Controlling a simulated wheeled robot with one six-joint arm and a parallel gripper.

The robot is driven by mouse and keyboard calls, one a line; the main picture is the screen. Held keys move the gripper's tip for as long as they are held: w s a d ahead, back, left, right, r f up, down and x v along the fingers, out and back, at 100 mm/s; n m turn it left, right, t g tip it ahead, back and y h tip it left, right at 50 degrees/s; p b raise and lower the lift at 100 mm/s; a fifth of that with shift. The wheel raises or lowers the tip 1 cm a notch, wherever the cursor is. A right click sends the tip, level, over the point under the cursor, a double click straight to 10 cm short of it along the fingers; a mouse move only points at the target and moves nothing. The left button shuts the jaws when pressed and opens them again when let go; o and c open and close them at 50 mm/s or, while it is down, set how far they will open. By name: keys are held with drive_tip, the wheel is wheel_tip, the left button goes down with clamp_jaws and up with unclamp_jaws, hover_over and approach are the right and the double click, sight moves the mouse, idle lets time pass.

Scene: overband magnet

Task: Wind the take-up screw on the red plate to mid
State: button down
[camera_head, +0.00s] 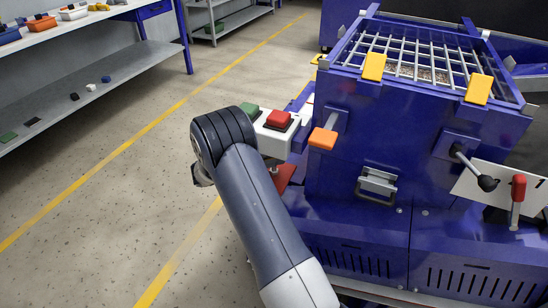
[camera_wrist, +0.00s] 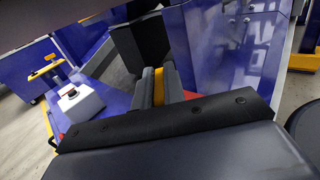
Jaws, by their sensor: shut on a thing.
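In the wrist view, my gripper (camera_wrist: 159,88) has its two grey fingers closed on a narrow yellow part (camera_wrist: 158,84). Most of that part is hidden between the fingers, so I cannot tell whether it belongs to the take-up screw or how far the screw is wound. A bit of the red plate (camera_wrist: 192,95) shows just right of the fingers. In the head view, the red plate (camera_head: 287,173) shows as a small patch low beside the blue machine, partly covered by my arm. The gripper and the screw are hidden behind my arm there.
A white box (camera_head: 272,140) with red and green buttons stands just beyond my arm. The blue machine (camera_head: 385,150) carries an orange paddle (camera_head: 323,138), a black-knobbed lever (camera_head: 487,182) and a red-handled lever (camera_head: 517,195). A shelf bench (camera_head: 90,85) stands left. The floor between is clear.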

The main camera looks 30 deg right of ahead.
idle(0.3)
drive_tip(key=c, duration=1.5)
unclamp_jaws()
drive_tip(key=shift+a, duration=0.15)
drive_tip(key=a, duration=0.3)
drive_tip(key=w+a+p, duration=0.1)
drive_tip(key=a, duration=0.3)
drive_tip(key=w+a, duration=0.1)
drive_tip(key=a, duration=0.2)
drive_tip(key=shift+w+a+p, duration=0.15)
drive_tip(key=shift+a+p, duration=0.05)
drive_tip(key=shift+p, duration=0.15)
drive_tip(key=shift+o, duration=0.2)
